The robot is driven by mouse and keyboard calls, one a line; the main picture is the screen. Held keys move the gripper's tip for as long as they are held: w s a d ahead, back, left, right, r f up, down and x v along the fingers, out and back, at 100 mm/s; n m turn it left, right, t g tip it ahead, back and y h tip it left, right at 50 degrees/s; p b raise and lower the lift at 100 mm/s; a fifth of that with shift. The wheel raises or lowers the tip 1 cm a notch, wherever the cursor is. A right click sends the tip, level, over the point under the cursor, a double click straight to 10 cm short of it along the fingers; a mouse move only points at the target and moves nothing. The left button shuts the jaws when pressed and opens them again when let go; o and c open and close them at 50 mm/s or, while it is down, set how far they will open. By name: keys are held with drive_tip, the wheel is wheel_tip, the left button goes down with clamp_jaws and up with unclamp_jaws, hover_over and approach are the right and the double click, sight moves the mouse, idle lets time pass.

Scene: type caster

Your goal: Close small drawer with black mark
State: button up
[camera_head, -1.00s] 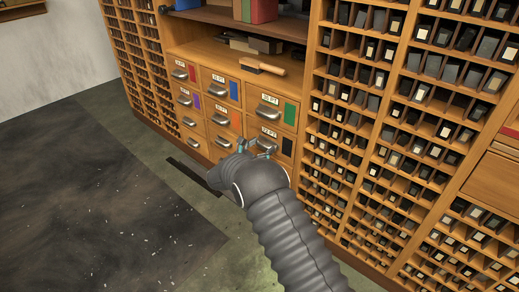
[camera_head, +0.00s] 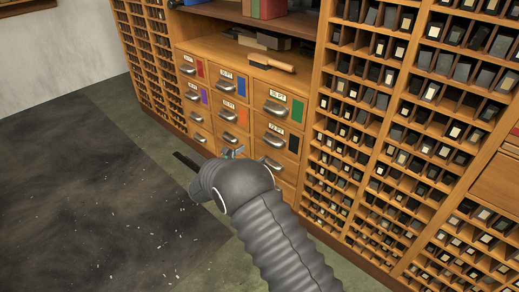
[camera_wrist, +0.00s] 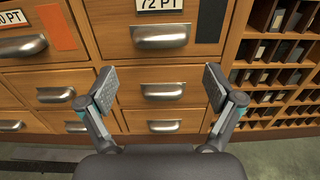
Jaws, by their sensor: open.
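The small drawer with the black mark (camera_head: 294,143) is in the lower right of the drawer block, labelled 72 PT, with a silver cup handle. In the wrist view this drawer (camera_wrist: 120,41) fills the top centre, its black mark right of the handle (camera_wrist: 162,36). Its front looks nearly in line with its neighbours; I cannot tell how far it stands out. My gripper (camera_wrist: 161,84) is open and empty, its fingers spread below that handle, in front of a smaller unmarked drawer. In the head view my arm hides most of the gripper and the lowest drawers.
Drawers with red, blue, purple, orange and green (camera_head: 298,111) marks surround it. A wooden-handled brush (camera_head: 271,63) lies on the shelf above. Racks of small type compartments (camera_head: 345,165) stand at the right. The floor at the left (camera_head: 90,200) is open.

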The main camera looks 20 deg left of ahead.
drive_tip(key=shift+v, duration=1.1)
drive_tip(key=s+d+f+m+g, duration=0.4)
drive_tip(key=d+f, duration=0.1)
drive_tip(key=f, duration=0.3)
drive_tip(key=s+d+r+m+g+h, duration=0.2)
drive_tip(key=s+d+m+g, duration=0.3)
drive_tip(key=d, duration=0.4)
drive_tip(key=s+d+r+m+g+y+p, duration=0.1)
drive_tip(key=s+d+r+m+y, duration=0.3)
drive_tip(key=s+d+r+m, duration=0.7)
drive_tip(key=s+d+r+m+g+y+p, duration=0.1)
drive_tip(key=s+d+r+m+y, duration=0.3)
drive_tip(key=s+d+r+m, duration=0.7)
drive_tip(key=s+d+r, duration=0.2)
drive_tip(key=d+r, duration=0.5)
drive_tip(key=d, duration=0.3)
drive_tip(key=shift+s+r+m+y, duration=0.25)
drive_tip(key=shift+r+m+y, duration=0.05)
drive_tip(key=shift+r+y, duration=0.1)
